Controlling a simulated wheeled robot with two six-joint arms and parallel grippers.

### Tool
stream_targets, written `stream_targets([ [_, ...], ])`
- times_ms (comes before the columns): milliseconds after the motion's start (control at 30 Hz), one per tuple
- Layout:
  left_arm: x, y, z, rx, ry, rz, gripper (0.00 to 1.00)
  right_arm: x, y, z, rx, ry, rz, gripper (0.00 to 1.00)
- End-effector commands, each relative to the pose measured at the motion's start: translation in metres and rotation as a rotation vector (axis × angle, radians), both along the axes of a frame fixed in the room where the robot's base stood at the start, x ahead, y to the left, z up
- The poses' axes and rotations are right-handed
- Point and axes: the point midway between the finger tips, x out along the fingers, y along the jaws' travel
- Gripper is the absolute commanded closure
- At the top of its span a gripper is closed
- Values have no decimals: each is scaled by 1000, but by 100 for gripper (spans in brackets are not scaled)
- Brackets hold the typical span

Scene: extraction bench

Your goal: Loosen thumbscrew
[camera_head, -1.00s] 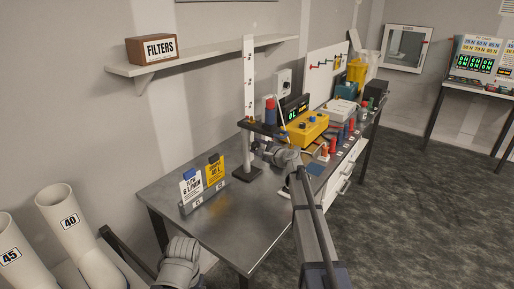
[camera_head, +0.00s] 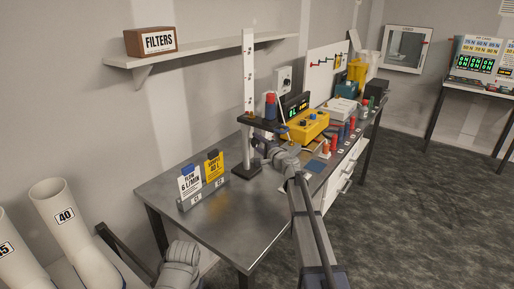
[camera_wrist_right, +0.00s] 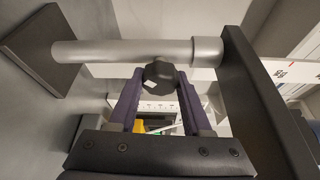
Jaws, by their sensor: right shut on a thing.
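A stand with a pale upright post (camera_head: 249,75) and a dark foot (camera_head: 246,171) is on the metal bench. A black bracket (camera_head: 247,121) sticks out from the post, bearing a red and blue cylinder (camera_head: 270,106). In the right wrist view, the post (camera_wrist_right: 125,53) lies crosswise and the dark bracket (camera_wrist_right: 262,100) is at the right. The black thumbscrew (camera_wrist_right: 160,75) is at the post's side. My right gripper (camera_head: 262,143) is below the bracket; its purple fingers (camera_wrist_right: 160,78) are shut on the thumbscrew, one on each side. My left gripper is out of view.
Yellow and white sign cards (camera_head: 203,178) stand on the bench's left part. A yellow box (camera_head: 306,126) and several small bottles are to the right of the stand. The bench (camera_head: 235,222) front is clear. A shelf (camera_head: 205,53) hangs above.

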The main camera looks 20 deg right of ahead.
Motion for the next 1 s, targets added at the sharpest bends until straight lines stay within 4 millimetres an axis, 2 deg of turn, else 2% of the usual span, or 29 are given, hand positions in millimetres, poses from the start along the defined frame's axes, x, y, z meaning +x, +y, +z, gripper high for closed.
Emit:
stream_targets([
  [100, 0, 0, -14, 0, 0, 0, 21, -1, 1, -5, -86, -67, 2, 100],
  [500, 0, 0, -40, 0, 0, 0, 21, -1, 0, -3, -361, -279, 1, 100],
  [1000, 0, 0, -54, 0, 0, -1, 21, -1, 1, 0, -540, -416, 1, 100],
])
